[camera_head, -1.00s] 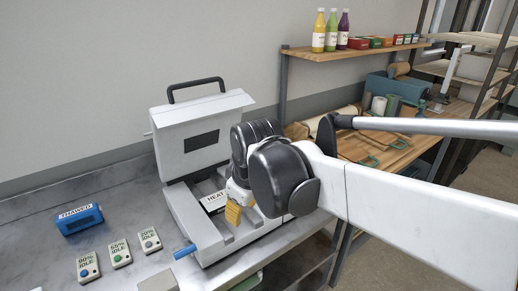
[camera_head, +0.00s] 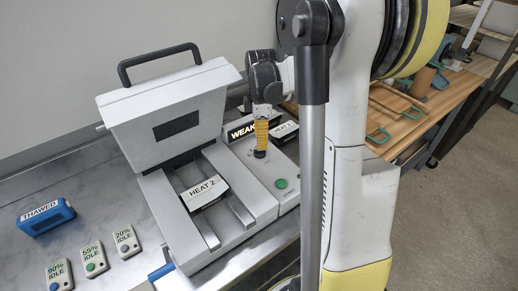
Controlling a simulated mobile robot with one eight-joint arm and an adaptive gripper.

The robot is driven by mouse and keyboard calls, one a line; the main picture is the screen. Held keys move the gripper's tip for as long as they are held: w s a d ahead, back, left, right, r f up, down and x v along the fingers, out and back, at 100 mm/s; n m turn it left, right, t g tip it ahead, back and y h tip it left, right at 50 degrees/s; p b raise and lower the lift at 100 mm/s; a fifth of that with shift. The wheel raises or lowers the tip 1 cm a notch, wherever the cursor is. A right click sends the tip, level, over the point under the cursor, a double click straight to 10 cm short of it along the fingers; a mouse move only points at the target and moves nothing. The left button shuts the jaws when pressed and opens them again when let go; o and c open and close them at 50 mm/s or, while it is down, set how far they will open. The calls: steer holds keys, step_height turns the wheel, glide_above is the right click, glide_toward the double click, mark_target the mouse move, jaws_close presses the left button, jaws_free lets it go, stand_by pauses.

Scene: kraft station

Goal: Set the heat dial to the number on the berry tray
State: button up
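No berries can be made out, so I cannot tell whether this label is on the berry tray. Beside the machine on the right is a light grey control box with a lit display reading "WEAK" (camera_head: 241,131), a smaller partly covered label and a green button (camera_head: 281,184). My gripper (camera_head: 261,146) points down over this box, its yellow fingers close together. A dark round part shows at its tips; I cannot tell whether this is the dial or fingertips.
A blue "THAWED" device (camera_head: 46,218) and several small "IDLE" timers (camera_head: 95,262) stand on the metal counter at left. A blue-ended lever (camera_head: 161,271) sticks out at the machine's front. A wooden bench (camera_head: 415,115) is behind my arm at right.

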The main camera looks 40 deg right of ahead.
mark_target(260, 152)
step_height(260, 152, down, 4)
steer(key=shift+f+b, duration=0.1)
steer(key=shift+b, duration=0.3)
jaws_close()
